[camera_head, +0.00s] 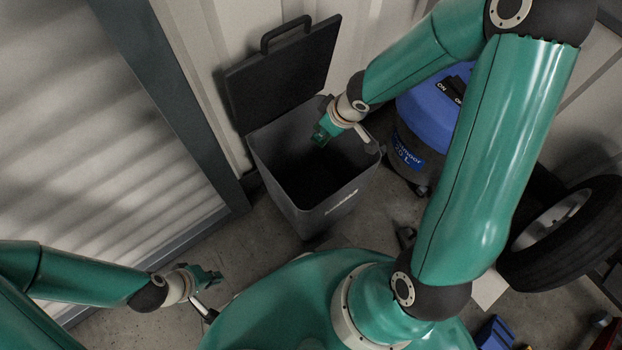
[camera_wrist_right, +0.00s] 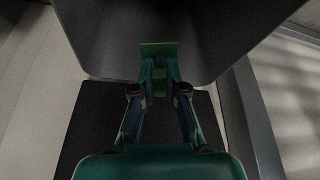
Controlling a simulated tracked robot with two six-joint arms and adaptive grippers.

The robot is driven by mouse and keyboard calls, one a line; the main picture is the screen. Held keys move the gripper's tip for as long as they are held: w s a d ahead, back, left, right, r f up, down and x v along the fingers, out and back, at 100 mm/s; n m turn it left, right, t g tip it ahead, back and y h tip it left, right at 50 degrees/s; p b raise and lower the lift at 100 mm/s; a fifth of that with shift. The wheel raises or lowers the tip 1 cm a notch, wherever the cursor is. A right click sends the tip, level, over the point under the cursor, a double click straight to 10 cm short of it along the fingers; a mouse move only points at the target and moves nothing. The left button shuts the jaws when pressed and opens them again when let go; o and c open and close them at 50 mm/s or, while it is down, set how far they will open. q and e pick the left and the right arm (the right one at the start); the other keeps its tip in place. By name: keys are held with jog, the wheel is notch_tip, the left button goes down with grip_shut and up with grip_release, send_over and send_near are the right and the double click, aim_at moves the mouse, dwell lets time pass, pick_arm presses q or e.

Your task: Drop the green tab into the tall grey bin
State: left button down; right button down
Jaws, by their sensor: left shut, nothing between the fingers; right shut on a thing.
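The tall grey bin (camera_head: 317,206) stands upright on the floor in the head view, its black lid (camera_head: 282,75) swung open against the wall behind. My right gripper (camera_head: 323,133) is over the bin's mouth, near its back rim. In the right wrist view it is shut on the green tab (camera_wrist_right: 158,50), which sticks out past the fingertips above the dark bin interior (camera_wrist_right: 200,35). In the head view the tab is hard to tell from the green fingers. My left gripper (camera_head: 212,275) is shut and empty, low at the left, away from the bin.
A blue and black vacuum (camera_head: 436,103) stands right of the bin. A tyre (camera_head: 562,232) lies at the right, with a blue object (camera_head: 494,333) below it. A shutter door (camera_head: 85,130) is at the left. Bare floor lies left of the bin.

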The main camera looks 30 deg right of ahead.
jog(key=c, duration=1.1)
grip_release()
jog(key=shift+c, duration=0.2)
jog(key=shift+r, duration=0.1)
jog(key=shift+s+d+r, duration=0.15)
jog(key=shift+s+r, duration=0.05)
jog(key=shift+r, duration=0.3)
jog(key=v, duration=1)
jog(key=shift+s+r, duration=0.15)
jog(key=shift+r, duration=0.15)
